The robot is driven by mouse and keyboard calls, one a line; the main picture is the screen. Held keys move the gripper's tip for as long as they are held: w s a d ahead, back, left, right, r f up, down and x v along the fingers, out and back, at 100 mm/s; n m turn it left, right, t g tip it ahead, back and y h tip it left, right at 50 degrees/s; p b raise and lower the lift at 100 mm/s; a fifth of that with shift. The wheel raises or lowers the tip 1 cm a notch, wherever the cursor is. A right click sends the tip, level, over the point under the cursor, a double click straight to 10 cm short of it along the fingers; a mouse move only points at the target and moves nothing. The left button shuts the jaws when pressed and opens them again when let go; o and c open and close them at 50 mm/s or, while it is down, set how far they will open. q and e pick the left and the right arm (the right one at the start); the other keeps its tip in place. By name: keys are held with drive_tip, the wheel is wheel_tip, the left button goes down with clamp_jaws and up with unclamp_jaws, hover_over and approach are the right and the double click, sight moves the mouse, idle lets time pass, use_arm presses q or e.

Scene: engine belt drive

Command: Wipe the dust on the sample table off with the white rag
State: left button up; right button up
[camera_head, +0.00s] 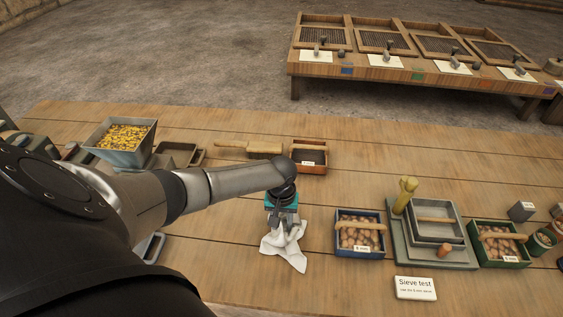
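The white rag (286,251) is a crumpled cloth at the middle of the wooden table in front of me, taken here as the sample table (240,275). My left gripper (283,219) points down from above and is shut on the top of the rag. The rag's lower folds spread out at the table top; whether they touch it is hard to tell. I cannot make out any dust patch on the boards. My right gripper is not in view.
A blue crate (360,251) of brown lumps stands just right of the rag. Further right are a sieve stand (433,258), a green crate (498,262) and a "Sieve test" card (415,288). Behind stand a brown box (310,169), a brush (264,148) and a hopper (103,142).

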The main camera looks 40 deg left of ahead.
use_arm(q)
drive_tip(key=o, duration=0.9)
drive_tip(key=shift+o, duration=0.2)
